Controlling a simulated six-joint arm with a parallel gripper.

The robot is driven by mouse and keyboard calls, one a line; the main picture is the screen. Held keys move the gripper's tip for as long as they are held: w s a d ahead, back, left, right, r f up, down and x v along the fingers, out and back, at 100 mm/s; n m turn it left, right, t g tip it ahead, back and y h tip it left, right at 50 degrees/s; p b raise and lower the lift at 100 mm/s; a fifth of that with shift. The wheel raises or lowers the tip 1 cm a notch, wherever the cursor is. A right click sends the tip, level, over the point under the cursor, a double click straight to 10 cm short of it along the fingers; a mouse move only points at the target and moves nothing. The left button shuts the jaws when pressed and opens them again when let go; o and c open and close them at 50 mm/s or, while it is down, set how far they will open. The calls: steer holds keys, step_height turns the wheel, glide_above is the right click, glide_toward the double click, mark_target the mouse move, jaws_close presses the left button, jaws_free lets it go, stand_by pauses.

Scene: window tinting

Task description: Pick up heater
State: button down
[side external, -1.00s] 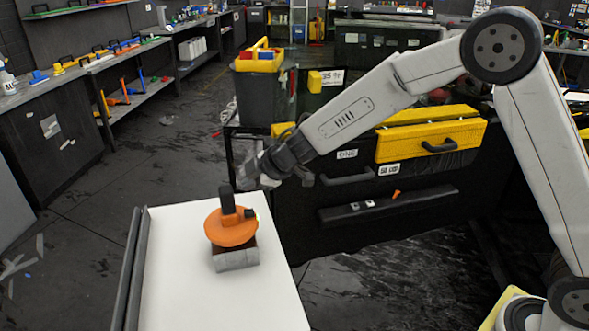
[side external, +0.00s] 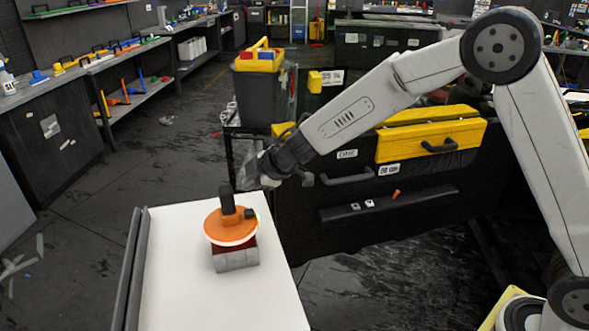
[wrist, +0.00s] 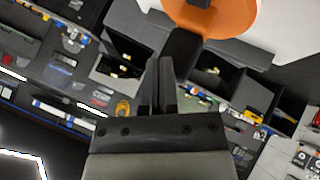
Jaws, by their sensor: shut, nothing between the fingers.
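The orange disc-shaped tool with a dark upright handle, which looks like the heater (side external: 228,226), is at a grey and dark red block (side external: 236,259) on the white table. A pale rim shows along its lower edge. I cannot tell whether it touches the block. My gripper (side external: 262,178) is above and to the right of the handle, apart from it in the side view. In the wrist view the gripper (wrist: 160,70) is shut and empty. The heater's orange disc (wrist: 238,18) is partly cut off at the top there, with a dark part pointing toward the fingers.
The white table (side external: 180,290) is mostly clear around the block, with a dark rail (side external: 130,265) along its left edge. Behind my gripper stands a black cabinet with a yellow case (side external: 430,140) on it. A dark bin (side external: 262,95) stands farther back.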

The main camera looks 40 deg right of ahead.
jaws_free()
stand_by(0.3)
